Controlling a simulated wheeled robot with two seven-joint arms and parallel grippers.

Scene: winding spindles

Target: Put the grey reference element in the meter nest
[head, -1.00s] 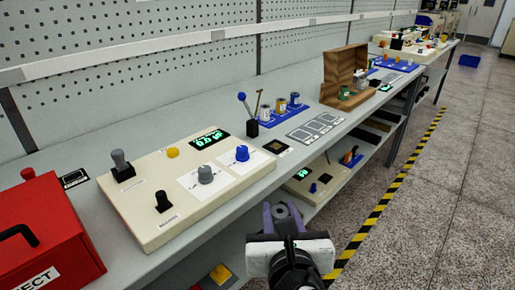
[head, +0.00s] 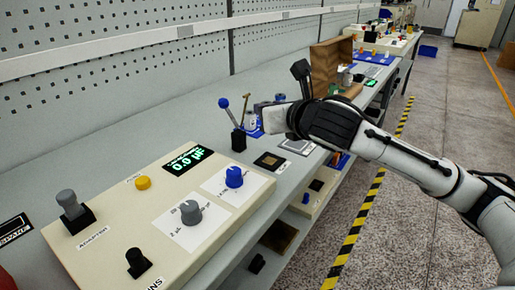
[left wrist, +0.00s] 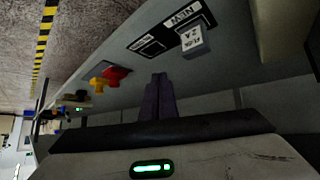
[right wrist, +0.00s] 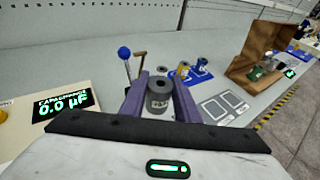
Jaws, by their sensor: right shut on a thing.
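The grey reference element (right wrist: 158,98), a short grey cylinder with a dark hole in its top, is between the purple fingers of my right gripper (right wrist: 160,95), which is shut on it above the bench. In the head view my right gripper's white body (head: 280,116) reaches over the bench from the right; its fingers and the element are hidden there. The cream meter (head: 150,215) reads 0.0 µF on its display (head: 188,159). I cannot tell for sure which part is its nest. My left gripper (left wrist: 159,95) has its purple fingers together, with nothing visible between them.
A blue-knobbed lever (head: 224,103) stands behind the meter. A blue tray with several cans (right wrist: 200,77), outlined pads (right wrist: 216,108) and a wooden box (right wrist: 262,50) lie farther along. A dark square pad (head: 269,160) lies beside the meter. The aisle floor is clear.

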